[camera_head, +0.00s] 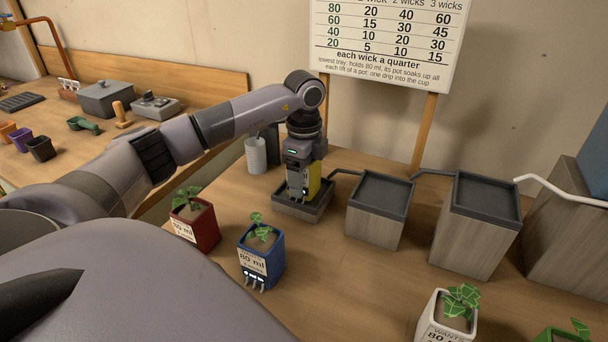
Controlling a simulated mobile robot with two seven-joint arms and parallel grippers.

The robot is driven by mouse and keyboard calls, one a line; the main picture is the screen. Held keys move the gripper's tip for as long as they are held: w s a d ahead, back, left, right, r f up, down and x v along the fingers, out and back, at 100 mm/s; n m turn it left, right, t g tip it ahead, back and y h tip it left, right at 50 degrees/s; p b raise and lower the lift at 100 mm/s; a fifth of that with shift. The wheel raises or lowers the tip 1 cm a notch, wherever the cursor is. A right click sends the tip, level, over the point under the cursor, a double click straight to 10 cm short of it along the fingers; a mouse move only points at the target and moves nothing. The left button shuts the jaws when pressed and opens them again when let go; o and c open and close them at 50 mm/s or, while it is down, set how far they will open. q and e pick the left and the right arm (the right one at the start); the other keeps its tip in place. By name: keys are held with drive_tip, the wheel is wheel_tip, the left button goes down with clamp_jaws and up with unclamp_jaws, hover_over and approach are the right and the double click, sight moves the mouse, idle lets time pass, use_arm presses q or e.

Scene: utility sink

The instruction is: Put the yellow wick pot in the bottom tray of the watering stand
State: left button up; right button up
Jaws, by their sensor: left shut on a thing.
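The yellow wick pot (315,178) is mostly hidden behind my left gripper (298,190). That gripper points down and is shut on the pot. The pot is over the bottom tray (288,211), the lowest and leftmost dark tray of the watering stand, with its lower end at or inside the rim. I cannot tell whether it touches the tray floor. The middle tray (383,192) and the highest of the three trays (487,196) stand on wooden blocks to the right and look empty. My right gripper is not in view.
A red pot (204,228) and a blue pot (262,262) with plants stand in front of the bottom tray. A white pot (444,325) and a green pot (567,335) are at the lower right. A chart (388,40) hangs above.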

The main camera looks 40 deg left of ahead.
use_arm(q)
drive_tip(key=shift+f, duration=0.1)
drive_tip(key=o, duration=1.3)
wheel_tip(320, 180, up, 12)
drive_tip(key=shift+r, duration=0.15)
